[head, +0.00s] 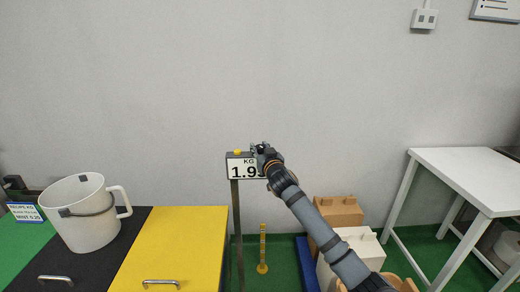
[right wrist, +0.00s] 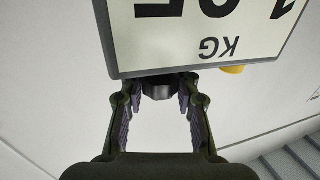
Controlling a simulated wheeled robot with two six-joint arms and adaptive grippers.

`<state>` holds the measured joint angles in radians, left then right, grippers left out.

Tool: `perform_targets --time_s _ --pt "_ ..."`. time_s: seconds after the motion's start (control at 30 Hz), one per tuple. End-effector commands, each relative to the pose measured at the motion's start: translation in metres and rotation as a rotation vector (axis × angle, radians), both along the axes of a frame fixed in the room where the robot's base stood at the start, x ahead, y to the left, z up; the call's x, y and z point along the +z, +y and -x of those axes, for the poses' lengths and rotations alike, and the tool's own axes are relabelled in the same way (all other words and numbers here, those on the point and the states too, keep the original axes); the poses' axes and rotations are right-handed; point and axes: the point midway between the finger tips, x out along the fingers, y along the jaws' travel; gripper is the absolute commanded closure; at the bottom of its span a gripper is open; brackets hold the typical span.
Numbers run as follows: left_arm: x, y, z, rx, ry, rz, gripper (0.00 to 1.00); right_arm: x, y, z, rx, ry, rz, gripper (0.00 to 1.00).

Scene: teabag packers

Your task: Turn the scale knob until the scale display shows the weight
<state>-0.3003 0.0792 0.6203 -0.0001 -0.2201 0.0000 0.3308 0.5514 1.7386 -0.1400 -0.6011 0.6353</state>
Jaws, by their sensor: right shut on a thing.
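The scale display (head: 238,168) is a white panel in a dark frame on a thin post, and it reads KG and 1.9, with the last digit partly hidden by my gripper. In the right wrist view the panel (right wrist: 205,40) appears upside down and cut off by the frame's top. My right gripper (head: 262,150) is at the upper right of the display. In the right wrist view its fingers (right wrist: 158,90) are shut on the dark scale knob (right wrist: 158,90) at the panel's edge. My left gripper is not in view.
A yellow knob-like piece (head: 238,152) sits on the display's top. A white jug (head: 88,220) stands on the black cabinet, beside a yellow cabinet (head: 180,235). A recipe sign (head: 25,212) is far left. Cardboard boxes (head: 338,211) and a white table (head: 470,180) are right.

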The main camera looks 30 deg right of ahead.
Motion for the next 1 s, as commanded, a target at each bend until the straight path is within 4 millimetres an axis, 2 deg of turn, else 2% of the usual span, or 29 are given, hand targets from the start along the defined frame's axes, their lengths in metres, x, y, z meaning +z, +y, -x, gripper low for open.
perform_targets --time_s 0.27,0.8,1.0 --pt "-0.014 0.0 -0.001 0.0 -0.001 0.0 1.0 -0.003 0.001 0.0 -0.062 -0.004 -0.002 1.0" --pt "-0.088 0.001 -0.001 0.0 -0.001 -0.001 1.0 -0.006 0.002 -0.001 -0.482 -0.004 -0.006 1.0" --pt "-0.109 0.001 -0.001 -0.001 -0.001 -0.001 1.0 -0.004 0.002 -0.001 -0.622 -0.002 -0.003 1.0"
